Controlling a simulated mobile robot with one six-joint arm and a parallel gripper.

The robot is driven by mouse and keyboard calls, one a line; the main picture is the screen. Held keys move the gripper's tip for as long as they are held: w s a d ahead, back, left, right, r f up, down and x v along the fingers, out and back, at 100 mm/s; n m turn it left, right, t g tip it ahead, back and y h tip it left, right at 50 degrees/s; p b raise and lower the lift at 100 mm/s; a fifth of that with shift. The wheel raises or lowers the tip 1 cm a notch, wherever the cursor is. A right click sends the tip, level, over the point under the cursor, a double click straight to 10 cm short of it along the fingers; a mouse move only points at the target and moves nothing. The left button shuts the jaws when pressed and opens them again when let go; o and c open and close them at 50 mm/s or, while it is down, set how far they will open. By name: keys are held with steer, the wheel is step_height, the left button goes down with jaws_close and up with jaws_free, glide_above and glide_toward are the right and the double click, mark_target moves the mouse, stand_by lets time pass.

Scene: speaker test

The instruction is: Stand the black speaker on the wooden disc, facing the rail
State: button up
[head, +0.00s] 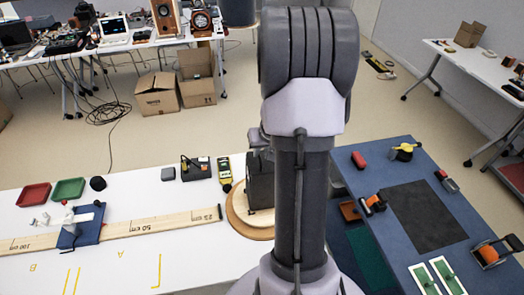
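The black speaker (261,183) is a dark upright box at the wooden disc (237,212). My arm covers its right side, and I cannot tell whether its base touches the disc or which way its front faces. The round disc lies at the right end of the wooden rail (140,229), which bears distance marks. A grey part of my gripper (257,139) shows just above the speaker. The rest of the gripper is hidden behind my arm, so its fingers and any grip on the speaker cannot be made out.
A blue carriage (83,225) with a small white figure sits on the rail. Red (33,195) and green (69,190) trays lie behind it. A yellow meter (224,171) and a black device (195,167) stand near the disc. A blue table (395,165) with tools is right.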

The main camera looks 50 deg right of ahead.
steer(key=shift+o, duration=0.8)
